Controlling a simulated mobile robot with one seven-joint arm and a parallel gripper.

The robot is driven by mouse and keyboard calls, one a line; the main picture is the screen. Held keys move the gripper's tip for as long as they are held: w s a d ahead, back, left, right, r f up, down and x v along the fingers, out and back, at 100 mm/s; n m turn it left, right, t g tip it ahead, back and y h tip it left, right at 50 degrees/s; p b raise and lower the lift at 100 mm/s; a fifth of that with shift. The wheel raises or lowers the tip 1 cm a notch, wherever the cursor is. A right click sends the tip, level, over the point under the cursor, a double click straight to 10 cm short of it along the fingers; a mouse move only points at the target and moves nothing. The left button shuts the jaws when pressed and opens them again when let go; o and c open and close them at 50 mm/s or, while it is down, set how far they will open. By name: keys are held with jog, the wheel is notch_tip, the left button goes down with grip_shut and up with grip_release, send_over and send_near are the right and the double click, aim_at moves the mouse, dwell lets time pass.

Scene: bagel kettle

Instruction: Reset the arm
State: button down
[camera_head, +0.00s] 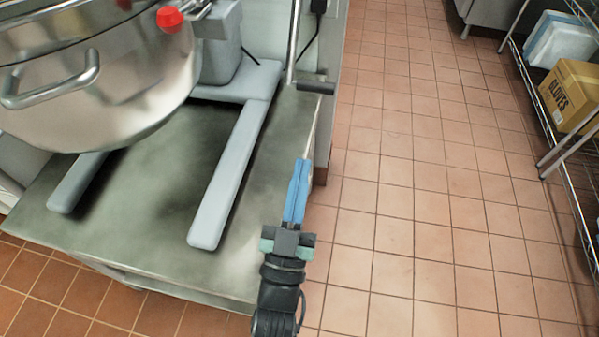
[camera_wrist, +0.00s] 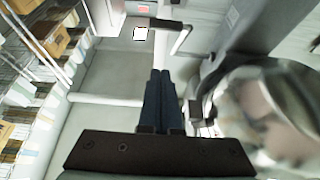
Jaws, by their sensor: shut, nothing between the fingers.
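My gripper (camera_head: 303,165) has blue fingers and is shut with nothing between them. In the head view it reaches up from the bottom, over the right edge of the steel table (camera_head: 215,262). In the wrist view the closed fingers (camera_wrist: 161,75) point away from the camera toward the room. The large kettle mixer's steel bowl (camera_head: 110,95) stands at the left in the head view, apart from my gripper. Its bowl is blurred at the right of the wrist view (camera_wrist: 265,115).
The mixer's grey base leg (camera_head: 228,180) lies on the table left of my gripper. A lever with a black handle (camera_head: 316,87) hangs just beyond the fingertips. Tiled floor (camera_head: 410,210) is clear to the right. A wire shelf holds a gloves box (camera_head: 570,93) at far right.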

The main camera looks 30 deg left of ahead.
jog(key=shift+s+d, duration=0.1)
jog(key=shift+s, duration=0.3)
jog(key=shift+r, duration=0.1)
jog(key=w+d+r+t+h, duration=0.1)
jog(key=w+d+r, duration=0.15)
jog(key=r, duration=0.65)
jog(key=w+d+r+t, duration=0.1)
jog(key=w+r, duration=0.2)
jog(key=r, duration=0.6)
jog(key=w+d+r+t+h, duration=0.1)
jog(key=w+d+r, duration=0.15)
jog(key=r, duration=0.65)
jog(key=s+d+r+m+t+h, duration=0.1)
jog(key=s+d+r, duration=0.2)
jog(key=r, duration=0.4)
jog(key=s+d+r+m+h, duration=0.1)
jog(key=s+d+r+h, duration=0.15)
jog(key=r, duration=0.35)
jog(key=s+d+r+m+t+h, duration=0.1)
jog(key=s+d+r, duration=0.2)
jog(key=r, duration=0.4)
notch_tip(320, 180, up, 33)
jog(key=p, duration=3.3)
jog(key=shift+s, duration=0.15)
jog(key=shift+f, duration=0.1)
